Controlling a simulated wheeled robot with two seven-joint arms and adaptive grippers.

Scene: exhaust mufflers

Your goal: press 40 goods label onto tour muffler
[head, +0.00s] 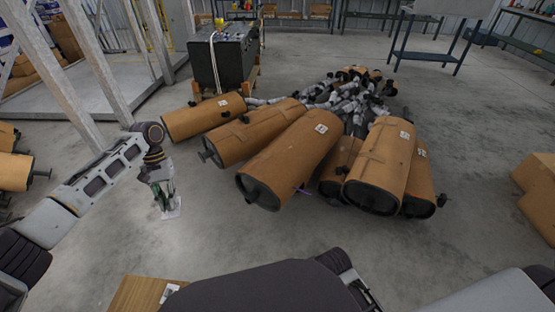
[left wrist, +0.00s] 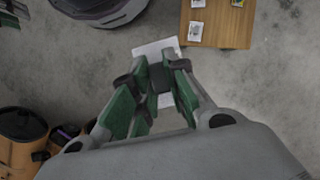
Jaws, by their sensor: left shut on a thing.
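My left gripper (head: 165,198) hangs over bare floor, left of the mufflers, shut on a white label (head: 172,211). In the left wrist view its green-padded fingers (left wrist: 156,85) close on the white label (left wrist: 155,48), which sticks out beyond the tips; its print is not readable. Several brown-wrapped mufflers lie in a group at the centre, including a large front muffler (head: 288,160) and a right-hand one (head: 382,165). Small white labels show on some of them. I cannot tell which is the tour muffler. The label and mufflers are apart. My right gripper is not in view.
A wooden board (head: 140,291) at the bottom has a white label (head: 171,290); in the left wrist view the board (left wrist: 228,35) holds more labels. More wrapped mufflers (head: 14,172) lie at the left edge. A cardboard box (head: 540,195) stands at right. Bare floor separates them.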

